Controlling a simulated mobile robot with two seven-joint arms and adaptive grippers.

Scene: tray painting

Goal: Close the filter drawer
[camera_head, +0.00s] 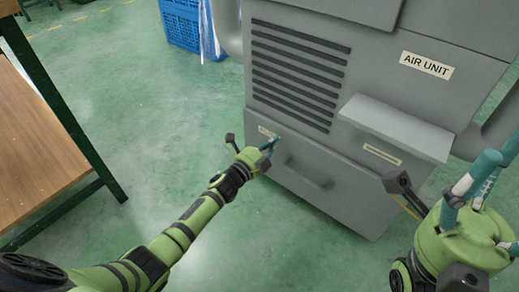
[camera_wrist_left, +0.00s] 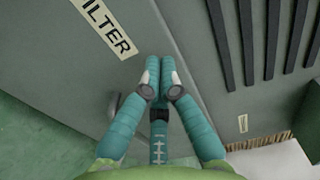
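The filter drawer (camera_head: 345,195) is the low grey front of the cabinet, with a bar handle (camera_head: 310,172). A FILTER label (camera_wrist_left: 103,25) is on the grey face beside my left gripper in the wrist view. How far the drawer stands out is hard to tell. My left gripper (camera_head: 270,144) is at the drawer front's upper left, left of the handle. Its teal fingers (camera_wrist_left: 160,66) are together with nothing between them; contact with the drawer is unclear. My right gripper (camera_head: 492,165) is at the lower right, fingers spread and empty.
The cabinet has dark vent slats (camera_head: 298,75) and an AIR UNIT label (camera_head: 426,65). A wooden-topped table (camera_head: 35,150) stands left, and a blue crate (camera_head: 181,25) behind. Green floor between is clear.

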